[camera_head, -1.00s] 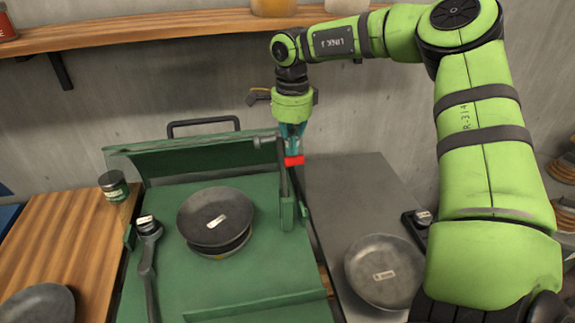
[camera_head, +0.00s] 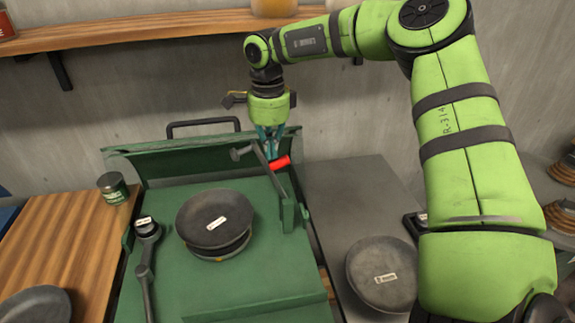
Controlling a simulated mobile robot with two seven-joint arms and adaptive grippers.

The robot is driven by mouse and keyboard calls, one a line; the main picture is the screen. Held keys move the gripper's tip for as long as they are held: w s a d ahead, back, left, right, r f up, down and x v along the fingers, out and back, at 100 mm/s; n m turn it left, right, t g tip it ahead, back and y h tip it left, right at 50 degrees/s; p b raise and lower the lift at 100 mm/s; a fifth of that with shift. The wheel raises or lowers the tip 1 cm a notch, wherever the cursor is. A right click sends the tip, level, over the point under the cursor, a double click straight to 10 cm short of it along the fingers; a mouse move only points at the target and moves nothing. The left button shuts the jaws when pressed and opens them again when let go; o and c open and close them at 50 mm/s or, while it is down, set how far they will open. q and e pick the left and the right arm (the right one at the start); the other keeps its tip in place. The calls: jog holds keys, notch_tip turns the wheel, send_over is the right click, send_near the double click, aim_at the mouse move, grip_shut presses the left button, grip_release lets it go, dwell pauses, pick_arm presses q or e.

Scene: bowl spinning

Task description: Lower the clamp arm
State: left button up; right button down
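The clamp arm (camera_head: 269,169) is a thin grey-green lever on the right side of the green machine. It leans up and left from its post, with a grey bolt-like tip (camera_head: 241,153) at its upper left and a red grip (camera_head: 280,162) sticking out to the right. My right gripper (camera_head: 269,152) points down, its teal fingertips at the lever beside the red grip. They seem to touch it, but whether they close on it is unclear. A stack of dark bowls (camera_head: 214,221) sits on the green bed, left of and below the lever. My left gripper is out of view.
A black-topped lever (camera_head: 147,253) stands left of the bowls. A green can (camera_head: 113,187) is on the wooden table at left. A dark bowl (camera_head: 381,273) lies on the grey table at right. A wooden shelf (camera_head: 150,34) runs along the wall behind.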

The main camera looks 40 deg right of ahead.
jog(key=shift+w+a+f+b, duration=0.2)
jog(key=shift+w+a, duration=0.15)
jog(key=shift+a, duration=0.3)
jog(key=shift+w+a+f+b, duration=0.15)
jog(key=shift+w+a, duration=0.2)
jog(key=shift+a, duration=0.25)
jog(key=shift+w+a+f, duration=0.3)
jog(key=shift+a+f, duration=0.05)
jog(key=shift+a, duration=0.2)
jog(key=shift+w+a+f, duration=0.3)
jog(key=shift+a, duration=0.25)
jog(key=a+f, duration=0.1)
jog(key=w+a+f, duration=0.2)
jog(key=shift+a+f+b, duration=0.2)
jog(key=shift+b, duration=0.1)
jog(key=shift+s+r, duration=0.1)
jog(key=shift+r, duration=0.1)
notch_tip(320, 180, up, 12)
jog(key=p, duration=0.9)
send_over(246, 148)
jog(key=w+a, duration=0.2)
jog(key=a, duration=0.1)
jog(key=shift+a+f, duration=0.15)
jog(key=shift+a, duration=0.05)
